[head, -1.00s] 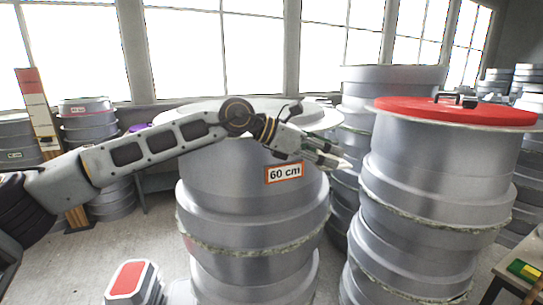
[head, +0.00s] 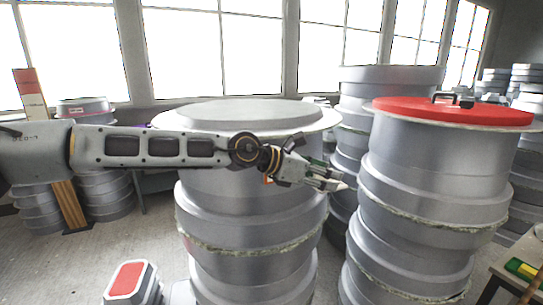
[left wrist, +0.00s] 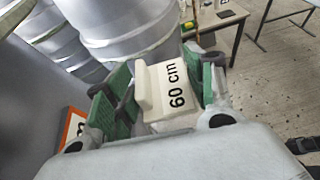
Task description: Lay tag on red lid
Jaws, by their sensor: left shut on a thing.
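The red lid (head: 425,108) lies flat on top of the tall grey mould stack at the right, with a dark handle on it. My left gripper (head: 335,182) is in front of the middle mould stack, left of the red lid and lower than it. In the left wrist view the left gripper's green-padded fingers (left wrist: 160,95) are shut on a white tag (left wrist: 180,98) marked "60 cm", with a raised upright part on one side. The tag is hard to make out in the head view. My right gripper is in neither view.
The middle grey mould stack (head: 245,225) stands close behind my left arm. A taller grey stack (head: 390,75) is behind, between it and the red-lidded one. A small red-topped mould (head: 130,280) is at front left. A table (head: 515,262) stands at the right edge.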

